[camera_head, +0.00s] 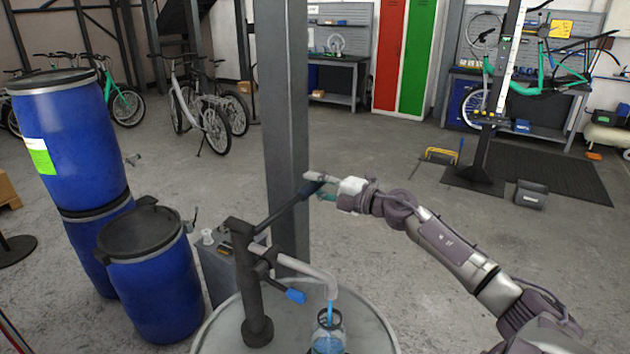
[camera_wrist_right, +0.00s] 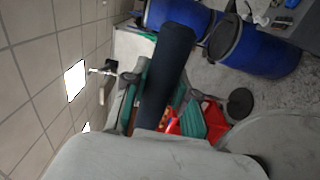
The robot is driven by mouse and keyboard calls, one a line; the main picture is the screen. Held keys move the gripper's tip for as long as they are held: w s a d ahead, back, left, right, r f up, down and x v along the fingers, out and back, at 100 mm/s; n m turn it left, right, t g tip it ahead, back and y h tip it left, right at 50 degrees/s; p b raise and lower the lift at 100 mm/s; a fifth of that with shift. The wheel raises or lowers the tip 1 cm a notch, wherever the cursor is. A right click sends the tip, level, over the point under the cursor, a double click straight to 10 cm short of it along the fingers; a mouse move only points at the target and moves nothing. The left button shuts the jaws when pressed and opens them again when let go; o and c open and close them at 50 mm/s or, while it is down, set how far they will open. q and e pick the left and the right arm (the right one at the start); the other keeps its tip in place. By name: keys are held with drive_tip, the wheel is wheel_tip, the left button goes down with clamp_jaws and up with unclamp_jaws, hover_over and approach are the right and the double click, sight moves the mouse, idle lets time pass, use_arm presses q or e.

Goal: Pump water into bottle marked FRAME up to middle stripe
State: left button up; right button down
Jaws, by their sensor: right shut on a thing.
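A dark hand pump (camera_head: 247,285) stands on a round drum top (camera_head: 222,335). Its lever (camera_head: 290,207) slopes up to the right, and my right gripper (camera_head: 322,186) is shut on the dark grip at its end. The grip (camera_wrist_right: 168,70) also shows in the right wrist view. Blue water (camera_head: 330,312) runs from the grey spout (camera_head: 310,273) into a clear bottle (camera_head: 328,328) below it. Blue water shows inside the bottle, whose lower part is cut off by the frame edge. I cannot read any mark or stripe on it. My left gripper is not in view.
A grey post (camera_head: 284,110) rises close behind the pump and lever. Blue barrels (camera_head: 155,285) stand at the left, and a grey canister (camera_head: 215,268) stands behind the pump. A bike stand (camera_head: 480,165) is at the right. The floor between is mostly clear.

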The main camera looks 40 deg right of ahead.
drive_tip(key=c, duration=0.9)
unclamp_jaws()
drive_tip(key=shift+s, duration=0.1)
drive_tip(key=v, duration=1.2)
drive_tip(key=shift+r, duration=0.1)
